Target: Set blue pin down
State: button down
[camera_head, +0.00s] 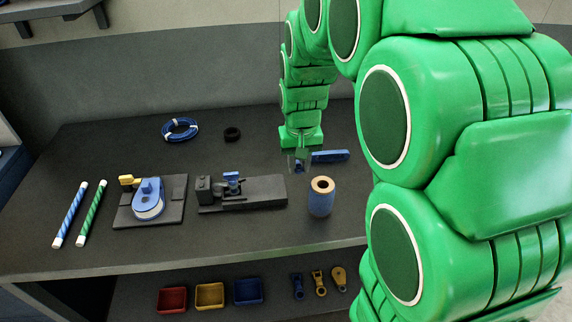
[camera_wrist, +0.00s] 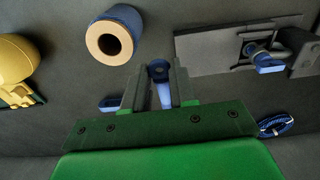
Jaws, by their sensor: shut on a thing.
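My gripper (camera_head: 301,154) points down over the dark workbench, and its fingers also show in the wrist view (camera_wrist: 156,72). It is shut on the blue pin (camera_wrist: 165,96), whose blue end with a dark round spot shows between the fingers. In the head view the fingers mostly hide the pin. I cannot tell whether the pin touches the bench. A long blue item (camera_head: 330,156) lies on the bench just right of the fingers.
A blue spool (camera_head: 320,202) stands in front of the gripper. A dark clamp fixture (camera_head: 255,192) is to its left. A small black ring (camera_head: 232,134) and a blue coil (camera_head: 180,130) lie behind left. A yellow object (camera_wrist: 14,62) shows in the wrist view. Bench between is clear.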

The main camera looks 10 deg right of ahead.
jog(key=w+f, duration=0.4)
jog(key=w, duration=0.5)
send_over(287, 171)
jog(key=s, duration=0.2)
jog(key=f, duration=0.4)
jog(key=shift+w+f, duration=0.25)
jog(key=shift+f, duration=0.05)
jog(key=shift+w+f, duration=0.6)
jog(key=shift+f, duration=1.55)
jog(key=shift+f, duration=0.1)
jog(key=c, duration=0.9)
grip_release()
